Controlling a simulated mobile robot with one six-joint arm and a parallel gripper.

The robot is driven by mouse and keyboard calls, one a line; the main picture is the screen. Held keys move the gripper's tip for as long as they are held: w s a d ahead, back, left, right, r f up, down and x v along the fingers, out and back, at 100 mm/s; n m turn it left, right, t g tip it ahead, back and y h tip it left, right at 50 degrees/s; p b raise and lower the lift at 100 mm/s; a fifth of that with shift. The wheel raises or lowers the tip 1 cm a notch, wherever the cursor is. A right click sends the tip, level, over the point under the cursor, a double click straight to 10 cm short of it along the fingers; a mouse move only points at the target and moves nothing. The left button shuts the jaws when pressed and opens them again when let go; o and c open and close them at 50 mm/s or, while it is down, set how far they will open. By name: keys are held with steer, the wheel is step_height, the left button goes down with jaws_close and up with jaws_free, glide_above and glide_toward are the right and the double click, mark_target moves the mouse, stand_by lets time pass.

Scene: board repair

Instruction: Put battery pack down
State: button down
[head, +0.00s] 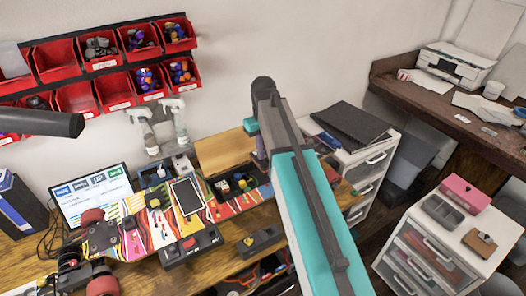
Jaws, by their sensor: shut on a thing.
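My arm, grey and teal, crosses the middle of the head view and bends at its top. A short teal and grey part of it shows behind the upper link, over the workbench. My gripper is hidden behind the arm, so its jaws and anything in them do not show. I cannot pick out the battery pack for certain. A black box with a red part (192,246) lies at the front of the workbench (120,279). A smaller dark block (260,239) lies to its right.
A colourful skateboard deck (133,240) with red wheels lies on the bench. A tray of small parts (226,195), spray bottles (178,126) and a screen (93,194) stand behind. Red bins (76,98) hang on the wall. A drawer unit (464,226) stands right.

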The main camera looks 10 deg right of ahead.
mark_target(264, 161)
steer(key=shift+s, duration=0.1)
steer(key=shift+s+a+f+n+b, duration=0.15)
steer(key=shift+s+n+b, duration=0.3)
steer(key=shift+s, duration=0.35)
steer(key=shift+s+a+f+n+b, duration=0.15)
steer(key=shift+s+n+b, duration=0.1)
steer(key=shift+s+b, duration=0.4)
steer(key=shift+s+a+r+n, duration=0.1)
steer(key=shift+s+n, duration=0.3)
steer(key=shift+s, duration=0.3)
